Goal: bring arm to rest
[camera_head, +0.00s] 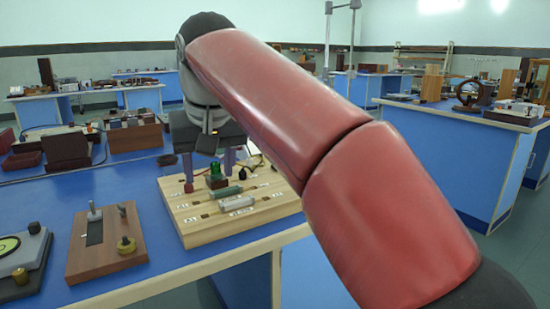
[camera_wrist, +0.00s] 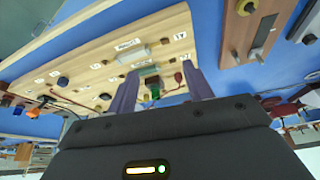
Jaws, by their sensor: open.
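My red arm reaches from the lower right up and over to the bench in the head view. My gripper (camera_head: 208,172) points down above the back part of a light wooden board (camera_head: 200,238). Its two purple-grey fingers are apart, and they also show in the wrist view (camera_wrist: 160,92). A green part on a dark block (camera_head: 216,176) shows between and just in front of the fingers. In the wrist view the green part (camera_wrist: 153,90) also appears between them. I cannot tell whether the fingers touch it. The board carries white labels and several small components.
The board stands on a blue bench (camera_head: 40,198). A brown wooden base with metal posts (camera_head: 105,250) is left of it. A dark red box (camera_head: 67,150) and a wooden case (camera_head: 133,135) stand behind. Another blue bench (camera_head: 460,150) is at the right, with floor between.

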